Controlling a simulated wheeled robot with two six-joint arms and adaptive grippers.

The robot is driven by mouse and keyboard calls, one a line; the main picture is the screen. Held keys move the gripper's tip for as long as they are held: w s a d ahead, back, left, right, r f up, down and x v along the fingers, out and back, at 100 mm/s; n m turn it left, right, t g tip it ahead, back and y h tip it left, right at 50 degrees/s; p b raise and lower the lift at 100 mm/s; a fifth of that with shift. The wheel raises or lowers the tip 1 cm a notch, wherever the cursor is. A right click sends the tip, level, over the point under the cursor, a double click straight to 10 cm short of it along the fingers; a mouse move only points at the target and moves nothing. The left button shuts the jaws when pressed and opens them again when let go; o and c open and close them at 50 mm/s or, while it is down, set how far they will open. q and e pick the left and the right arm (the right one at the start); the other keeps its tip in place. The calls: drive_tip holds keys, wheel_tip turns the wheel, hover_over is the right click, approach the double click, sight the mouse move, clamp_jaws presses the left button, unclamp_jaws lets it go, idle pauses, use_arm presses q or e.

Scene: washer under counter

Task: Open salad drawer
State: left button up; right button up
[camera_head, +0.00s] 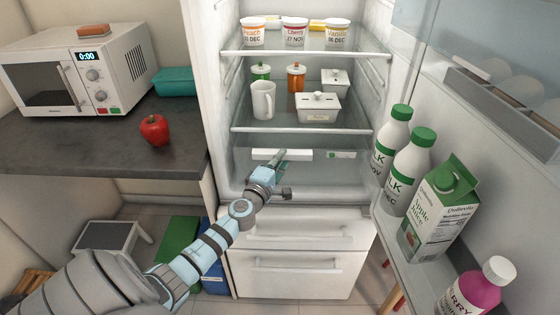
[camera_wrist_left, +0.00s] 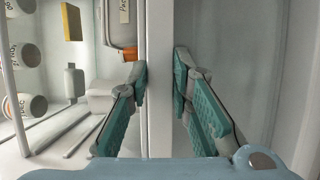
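The salad drawer (camera_head: 240,168) is the clear, low compartment under the bottom shelf of the open fridge, with a white handle strip (camera_head: 298,154) across its front. My left gripper (camera_head: 276,162) is at that strip, near its middle. In the left wrist view a white bar (camera_wrist_left: 159,120), which looks like the handle strip, runs between the two teal fingers (camera_wrist_left: 160,75). Both fingertips lie close against its sides and appear to hold it. In the head view the arm and gripper hide part of the drawer front. My right gripper is not in view.
The fridge door on the right holds milk bottles (camera_head: 407,165), a juice carton (camera_head: 440,210) and a pink bottle (camera_head: 480,288). Two closed white drawers (camera_head: 310,265) lie below. A counter (camera_head: 60,150) with a microwave (camera_head: 80,75) and red pepper (camera_head: 154,130) stands left.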

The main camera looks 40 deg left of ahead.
use_arm(q)
drive_tip(key=shift+f, duration=0.1)
clamp_jaws()
drive_tip(key=shift+s, duration=0.1)
drive_tip(key=shift+s+d+p, duration=0.3)
drive_tip(key=shift+s+d, duration=0.1)
drive_tip(key=shift+s, duration=0.05)
drive_tip(key=s+d+p, duration=0.4)
drive_tip(key=s+d, duration=0.7)
drive_tip(key=s, duration=0.4)
drive_tip(key=shift+s+d, duration=0.3)
drive_tip(key=shift+d, duration=0.1)
drive_tip(key=shift+f, duration=0.1)
